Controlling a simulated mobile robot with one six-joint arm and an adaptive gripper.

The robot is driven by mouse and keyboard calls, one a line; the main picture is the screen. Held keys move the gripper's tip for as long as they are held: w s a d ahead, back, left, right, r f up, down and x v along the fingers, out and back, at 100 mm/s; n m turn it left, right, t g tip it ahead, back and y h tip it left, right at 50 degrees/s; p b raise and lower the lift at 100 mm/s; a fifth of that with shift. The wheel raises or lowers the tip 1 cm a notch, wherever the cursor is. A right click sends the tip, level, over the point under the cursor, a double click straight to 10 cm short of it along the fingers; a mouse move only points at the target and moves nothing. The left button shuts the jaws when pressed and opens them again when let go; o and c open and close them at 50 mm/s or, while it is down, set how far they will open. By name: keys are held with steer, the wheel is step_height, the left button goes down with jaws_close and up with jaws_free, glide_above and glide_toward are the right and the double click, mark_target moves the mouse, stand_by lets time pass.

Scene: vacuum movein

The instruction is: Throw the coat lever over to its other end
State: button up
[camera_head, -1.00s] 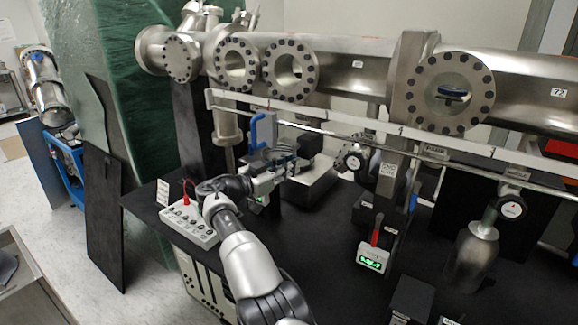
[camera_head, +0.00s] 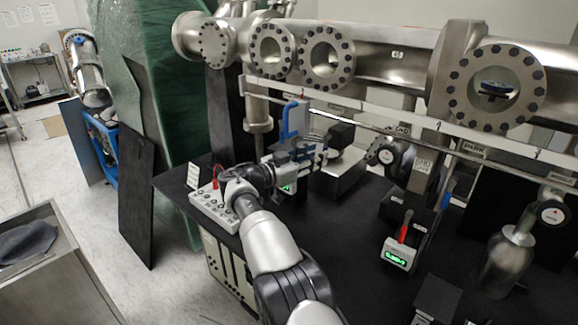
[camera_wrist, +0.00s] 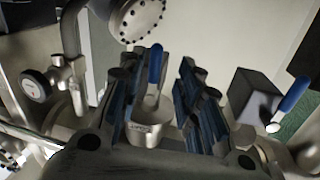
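A blue-handled lever (camera_wrist: 155,65) stands up from a round silver body with a small label (camera_wrist: 143,128) in the wrist view. The label is too small to read, so I cannot tell if it says coat. My gripper (camera_wrist: 157,75) is open, with one dark finger on each side of this lever; contact is not clear. In the head view my gripper (camera_head: 308,156) is over the black table's back left part and hides this lever.
A steel chamber with bolted round ports (camera_head: 330,58) and a long rail (camera_head: 400,122) runs behind the table (camera_head: 340,235). A control box (camera_head: 212,208), a red-levered box with green display (camera_head: 398,252) and a metal flask (camera_head: 505,262) stand on it.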

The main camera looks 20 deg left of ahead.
steer(key=v, duration=1)
steer(key=shift+s, duration=0.1)
steer(key=w+d+r+n+g, duration=0.1)
steer(key=w+d+r+g, duration=0.2)
steer(key=d, duration=0.6)
steer(key=s+d+r+n+g+y, duration=0.15)
steer(key=s+d, duration=0.25)
steer(key=d, duration=0.4)
steer(key=s+d+r+g, duration=0.1)
steer(key=s+d+g, duration=0.25)
steer(key=d, duration=0.35)
steer(key=s+d+r+n+g+y, duration=0.15)
steer(key=s+d, duration=0.25)
steer(key=d, duration=0.4)
steer(key=s+d, duration=0.6)
steer(key=s, duration=0.2)
steer(key=s+d+f+n+y, duration=0.1)
steer(key=s+f+y, duration=0.2)
steer(key=s, duration=0.8)
steer(key=s+d+f+n+g+y, duration=0.1)
steer(key=s+f, duration=0.5)
steer(key=s, duration=0.6)
steer(key=shift+f+n+y, duration=0.2)
steer(key=shift+n+y, duration=0.5)
steer(key=shift+y, duration=0.4)
